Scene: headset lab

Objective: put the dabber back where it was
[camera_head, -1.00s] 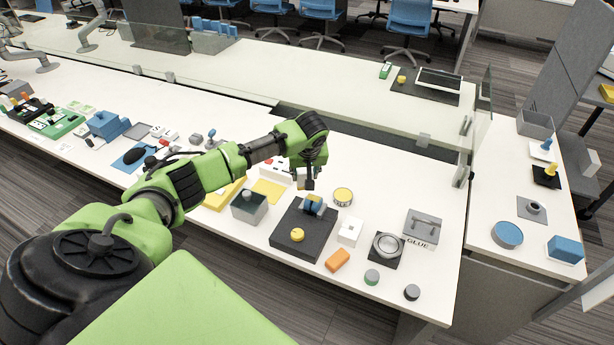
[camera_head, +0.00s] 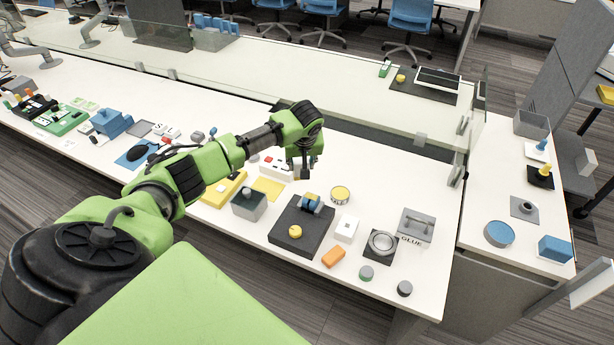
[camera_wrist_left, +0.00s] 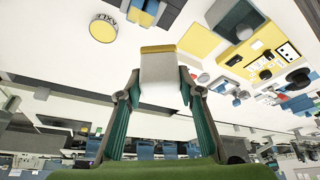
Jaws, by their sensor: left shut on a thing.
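My left gripper (camera_head: 304,162) is shut on a small block-like piece, which I take to be the dabber (camera_wrist_left: 160,70). In the left wrist view it is pale grey-white with a yellow strip at its far end, between the two fingertips (camera_wrist_left: 160,88). That block carries a blue and yellow piece (camera_head: 311,203) and a yellow knob (camera_head: 295,231). My right gripper is in neither view.
A yellow tin (camera_head: 341,194) stands right of the gripper; it also shows in the left wrist view (camera_wrist_left: 103,29). A yellow sheet (camera_head: 268,189) and a grey box (camera_head: 249,206) lie to the left. A white block (camera_head: 346,230) and a glue box (camera_head: 415,225) stand to the right.

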